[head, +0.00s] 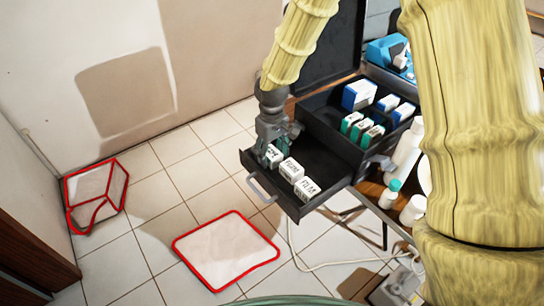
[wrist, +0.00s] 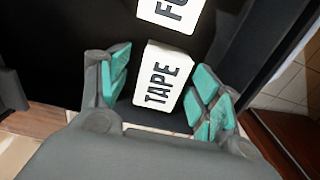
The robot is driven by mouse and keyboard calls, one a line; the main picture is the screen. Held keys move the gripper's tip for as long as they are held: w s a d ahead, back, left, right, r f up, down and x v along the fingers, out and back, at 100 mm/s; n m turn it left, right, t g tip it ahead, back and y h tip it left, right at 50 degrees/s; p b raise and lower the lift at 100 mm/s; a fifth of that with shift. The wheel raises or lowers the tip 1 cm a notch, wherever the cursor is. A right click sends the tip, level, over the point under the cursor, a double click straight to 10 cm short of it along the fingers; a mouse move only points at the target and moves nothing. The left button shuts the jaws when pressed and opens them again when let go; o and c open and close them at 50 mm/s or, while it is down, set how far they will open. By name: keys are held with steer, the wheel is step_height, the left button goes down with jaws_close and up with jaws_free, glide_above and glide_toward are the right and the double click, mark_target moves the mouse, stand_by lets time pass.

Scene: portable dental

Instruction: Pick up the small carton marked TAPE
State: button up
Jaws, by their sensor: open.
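The small white carton marked TAPE (wrist: 163,82) stands between the two teal-padded fingers of my gripper (wrist: 160,96) in the wrist view. The fingers are open, one on each side of it, and a dark gap shows on the left; whether the right pad touches it I cannot tell. In the head view my gripper (head: 277,142) reaches down into the open black drawer (head: 315,161), at its left end. The TAPE carton (head: 273,157) shows there partly hidden by the fingers.
The drawer's walls are close to my gripper. The case's upper compartment (head: 318,113) holds several boxes. White bottles (head: 391,194) stand at the right.

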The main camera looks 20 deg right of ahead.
steer(key=c, duration=1)
